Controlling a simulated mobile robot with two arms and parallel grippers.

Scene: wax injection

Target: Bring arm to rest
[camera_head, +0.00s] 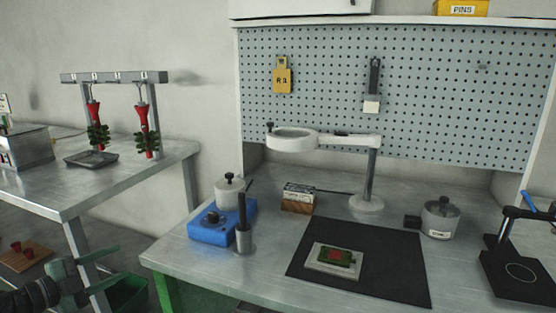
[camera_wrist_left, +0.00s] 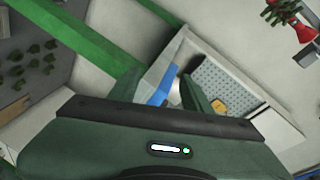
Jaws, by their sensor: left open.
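My left gripper (camera_head: 86,276) is at the lower left of the head view, low in front of the left table and left of the workbench. It is open, with nothing visible between its fingers. Its dark green fingers also show in the left wrist view (camera_wrist_left: 160,92), apart from each other, with the tilted room behind them. My right gripper is not in view.
The left metal table (camera_head: 150,165) carries a rack (camera_head: 115,77) with two red-and-green trees. The workbench (camera_head: 215,262) holds a blue heater (camera_head: 210,232), a magnifier lamp (camera_head: 368,180) and a black mat (camera_head: 395,282) with a mould (camera_head: 318,262). A green bin (camera_head: 125,292) stands below.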

